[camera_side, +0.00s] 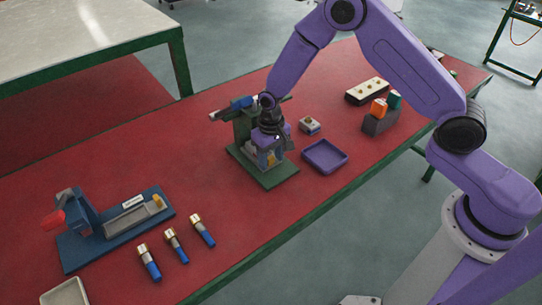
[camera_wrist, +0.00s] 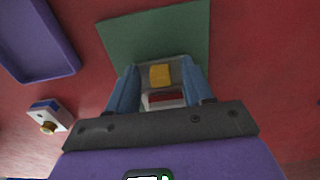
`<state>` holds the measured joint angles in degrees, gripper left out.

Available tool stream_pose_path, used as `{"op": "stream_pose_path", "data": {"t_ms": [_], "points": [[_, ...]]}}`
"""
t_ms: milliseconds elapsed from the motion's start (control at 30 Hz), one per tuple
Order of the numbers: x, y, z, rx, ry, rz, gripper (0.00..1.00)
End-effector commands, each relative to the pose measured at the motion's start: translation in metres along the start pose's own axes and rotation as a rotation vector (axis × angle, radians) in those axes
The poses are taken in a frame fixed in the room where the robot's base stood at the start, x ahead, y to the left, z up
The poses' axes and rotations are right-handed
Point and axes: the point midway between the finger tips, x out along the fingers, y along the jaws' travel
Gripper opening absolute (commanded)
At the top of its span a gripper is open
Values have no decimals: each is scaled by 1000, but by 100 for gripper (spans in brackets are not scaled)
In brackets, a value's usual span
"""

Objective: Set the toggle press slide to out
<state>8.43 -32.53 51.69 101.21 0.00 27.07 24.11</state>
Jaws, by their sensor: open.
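A green-based press (camera_side: 242,125) stands mid-table with a blue cylinder at its top. My gripper (camera_side: 268,158) is low at its front, pointing down, and hides much of it. In the wrist view my gripper (camera_wrist: 160,82) is open, with one bluish finger on each side of a yellow block (camera_wrist: 160,75). The block sits on a pale grey part, with a dark red strip nearer the camera. Contact with the fingers cannot be told. A blue-based device (camera_side: 112,225) with a red handle and a grey slide with a yellow knob (camera_side: 157,202) stands at left. No label shows which is the toggle press.
A purple tray (camera_side: 324,156) and a small grey block with a knob (camera_side: 310,125) are right of the press. A pale block with several dark holes (camera_side: 367,91) and a grey holder (camera_side: 380,123) are farther right. Several brass-and-blue cartridges (camera_side: 175,245) lie at front left.

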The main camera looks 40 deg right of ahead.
Motion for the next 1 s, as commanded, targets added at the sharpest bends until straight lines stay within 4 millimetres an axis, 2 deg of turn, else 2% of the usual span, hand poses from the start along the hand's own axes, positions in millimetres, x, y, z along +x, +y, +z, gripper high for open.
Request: {"op": "stream_pose_path", "data": {"t_ms": [67, 100, 233, 267, 433, 567, 1000], "points": [[0, 0, 0, 0, 0, 0, 51], [0, 0, 0, 0, 0, 0, 48], [0, 0, 0, 0, 0, 0, 6], [0, 0, 0, 0, 0, 0, 0], [0, 0, 1, 0, -1, 0, 0], [0, -1, 12, -2, -3, 1, 0], [0, -1, 83, -3, -3, 1, 0]]}}
